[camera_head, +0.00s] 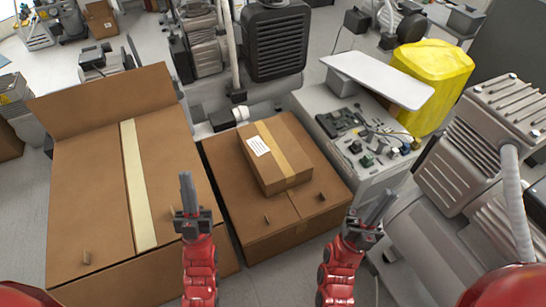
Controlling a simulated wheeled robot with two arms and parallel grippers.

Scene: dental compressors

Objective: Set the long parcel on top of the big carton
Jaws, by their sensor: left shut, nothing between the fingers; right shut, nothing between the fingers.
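A brown parcel (276,155) with a tan tape strip and a white label lies flat on a mid-sized brown carton (246,194) in the middle. The big carton (88,190), with a cream tape strip, stands at the left. A long brown panel or box (105,100) rises along its back edge; I cannot tell which it is. My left gripper (186,181) is shut and empty, in front of the gap between the cartons. My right gripper (384,198) is shut and empty, right of the middle carton's front corner. Both are apart from the labelled parcel.
Small brown upright tabs (267,219) stand on the cartons. Right of the middle carton is a grey unit (340,98) with small parts on top. Dark machines (276,40) stand behind.

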